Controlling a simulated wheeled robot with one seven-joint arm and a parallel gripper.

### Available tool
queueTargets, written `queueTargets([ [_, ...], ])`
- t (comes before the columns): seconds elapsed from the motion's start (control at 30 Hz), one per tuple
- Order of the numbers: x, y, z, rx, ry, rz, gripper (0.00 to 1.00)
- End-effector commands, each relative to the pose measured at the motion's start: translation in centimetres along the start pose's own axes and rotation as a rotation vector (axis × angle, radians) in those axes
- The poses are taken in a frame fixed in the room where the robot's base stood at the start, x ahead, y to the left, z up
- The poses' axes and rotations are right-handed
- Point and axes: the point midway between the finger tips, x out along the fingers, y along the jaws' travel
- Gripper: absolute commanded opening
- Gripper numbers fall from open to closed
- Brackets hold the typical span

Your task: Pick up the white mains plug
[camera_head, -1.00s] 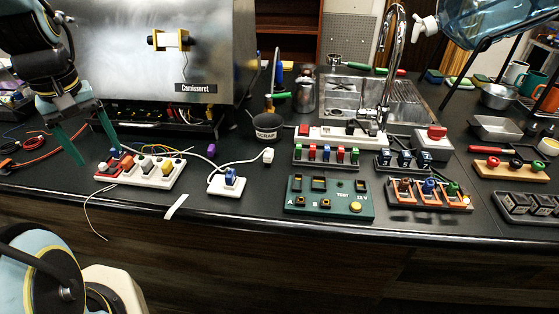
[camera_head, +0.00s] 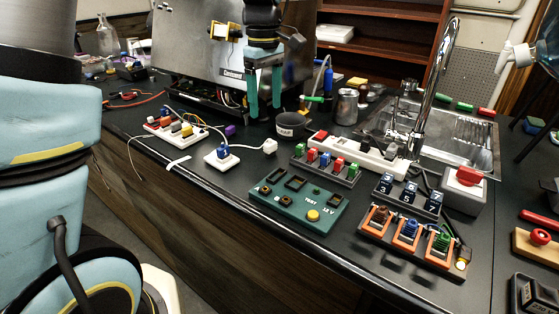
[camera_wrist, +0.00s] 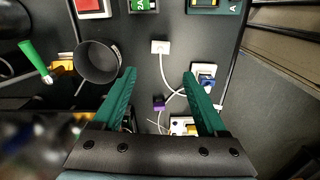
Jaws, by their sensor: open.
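The white mains plug (camera_head: 270,146) lies on the dark counter, to the right of a small white socket box with a blue plug in it. A white cable trails from it to the left. In the wrist view the plug (camera_wrist: 160,47) sits ahead of and between the fingertips, its cable running back between the fingers. My gripper (camera_head: 264,112) is open and empty, with green fingers pointing down above the counter, behind the plug in the head view. The gripper (camera_wrist: 160,75) also shows in the wrist view. The plug is apart from both fingers.
A dark cup (camera_head: 290,127) stands close beside the plug; it also shows left of the fingers (camera_wrist: 98,62). The socket box (camera_head: 221,157) and a purple piece (camera_head: 230,130) are to the left. A green test panel (camera_head: 298,200) is in front. The metal brewer (camera_head: 190,55) stands behind.

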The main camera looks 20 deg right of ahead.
Motion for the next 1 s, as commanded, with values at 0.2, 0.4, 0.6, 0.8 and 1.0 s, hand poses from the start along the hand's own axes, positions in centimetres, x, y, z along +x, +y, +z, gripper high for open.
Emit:
queueTargets([
  [0.2,1.4,0.5,0.5,-0.012,-0.002,-0.008,0.75],
  [0.4,4.4,0.4,0.5,-0.012,-0.002,-0.007,0.75],
  [0.6,5.8,0.4,0.5,-0.011,-0.001,-0.004,0.75],
  [0.8,8.4,0.0,0.7,-0.012,-0.003,-0.008,0.75],
  [1.0,10.5,0.1,0.6,-0.011,-0.001,-0.004,0.75],
])
